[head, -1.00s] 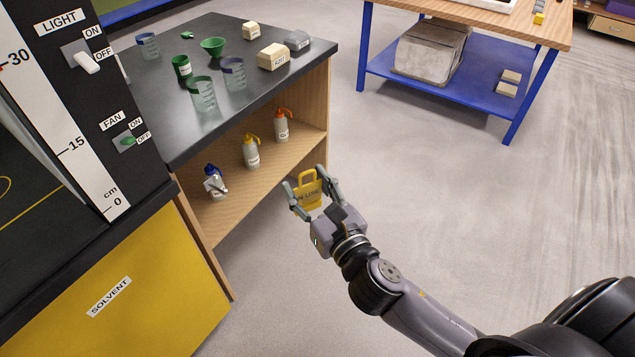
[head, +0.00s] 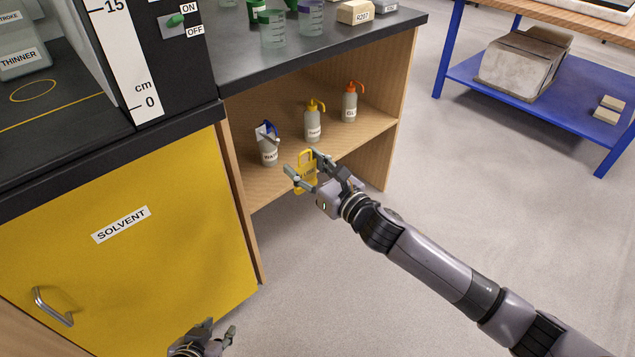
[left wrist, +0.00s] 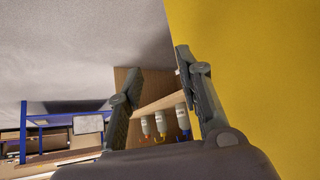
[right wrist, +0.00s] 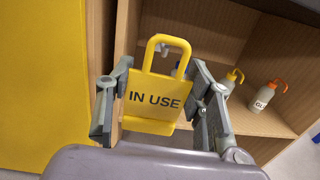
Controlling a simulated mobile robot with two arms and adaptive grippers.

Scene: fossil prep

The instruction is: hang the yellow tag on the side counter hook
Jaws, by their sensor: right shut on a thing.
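The yellow tag (head: 300,185), lettered IN USE, is upright in my right gripper (head: 303,166), with its loop handle up. In the right wrist view the tag (right wrist: 155,103) sits between the two fingers, its face toward the camera. The gripper is shut on it, in front of the open shelf of the side counter (head: 318,48).
Bottles with blue (head: 268,150), yellow (head: 313,124) and orange (head: 349,104) caps stand on the shelf behind the tag. The yellow solvent cabinet (head: 150,270) is at the left. A blue-framed table (head: 500,95) stands at the right. The floor between is clear.

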